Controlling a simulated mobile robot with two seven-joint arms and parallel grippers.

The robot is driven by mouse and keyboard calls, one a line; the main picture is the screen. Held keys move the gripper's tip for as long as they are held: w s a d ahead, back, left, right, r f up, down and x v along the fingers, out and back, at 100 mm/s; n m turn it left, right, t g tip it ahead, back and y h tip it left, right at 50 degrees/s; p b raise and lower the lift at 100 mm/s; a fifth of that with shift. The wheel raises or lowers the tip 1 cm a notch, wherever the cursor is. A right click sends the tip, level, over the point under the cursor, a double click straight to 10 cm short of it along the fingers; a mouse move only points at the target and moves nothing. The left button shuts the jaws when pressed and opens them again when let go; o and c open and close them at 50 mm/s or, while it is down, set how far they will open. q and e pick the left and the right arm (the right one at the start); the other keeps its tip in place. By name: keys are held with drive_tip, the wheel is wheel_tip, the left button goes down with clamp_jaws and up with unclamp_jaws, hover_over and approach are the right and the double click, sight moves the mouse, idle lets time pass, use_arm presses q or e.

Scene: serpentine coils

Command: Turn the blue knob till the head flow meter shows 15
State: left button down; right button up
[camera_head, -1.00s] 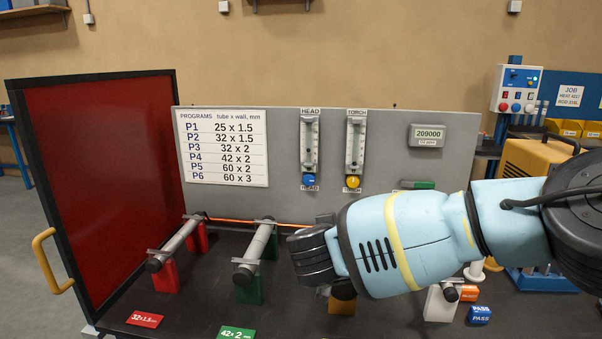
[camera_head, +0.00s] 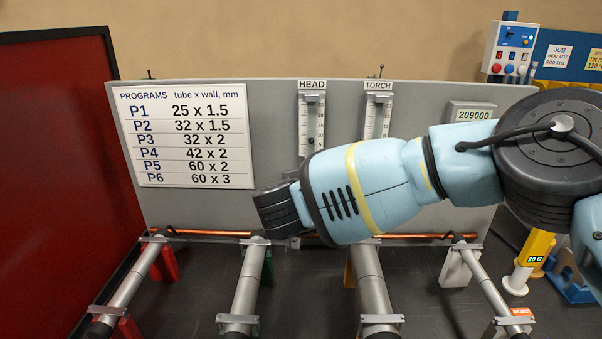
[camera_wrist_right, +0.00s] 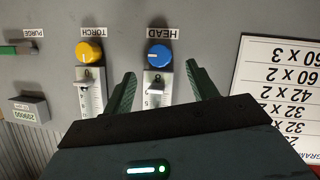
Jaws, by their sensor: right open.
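The blue knob (camera_wrist_right: 158,56) sits on the panel under the HEAD label in the right wrist view, which is upside down. My right gripper (camera_wrist_right: 160,72) is open and empty, its two fingers spread on either side of the HEAD column and knob, pointing at the panel. I cannot tell how far the tips are from the knob. The head flow meter (camera_head: 303,138) shows in the head view; its lower part and the blue knob are hidden behind my right arm. Its reading is too small to tell surely. My left gripper is not in view.
The yellow TORCH knob (camera_wrist_right: 89,51) and the torch flow meter (camera_head: 371,118) are close beside. A programs sign (camera_head: 185,135) hangs left. Several grey tubes on stands lie below the panel. A red screen (camera_head: 60,170) stands at far left.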

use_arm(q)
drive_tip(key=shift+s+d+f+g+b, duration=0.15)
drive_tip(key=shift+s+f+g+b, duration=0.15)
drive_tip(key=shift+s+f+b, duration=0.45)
use_arm(e)
drive_tip(key=x, duration=0.7)
drive_tip(key=shift+w, duration=0.25)
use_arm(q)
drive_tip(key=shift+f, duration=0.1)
use_arm(e)
drive_tip(key=c, duration=1)
drive_tip(key=shift+d, duration=0.1)
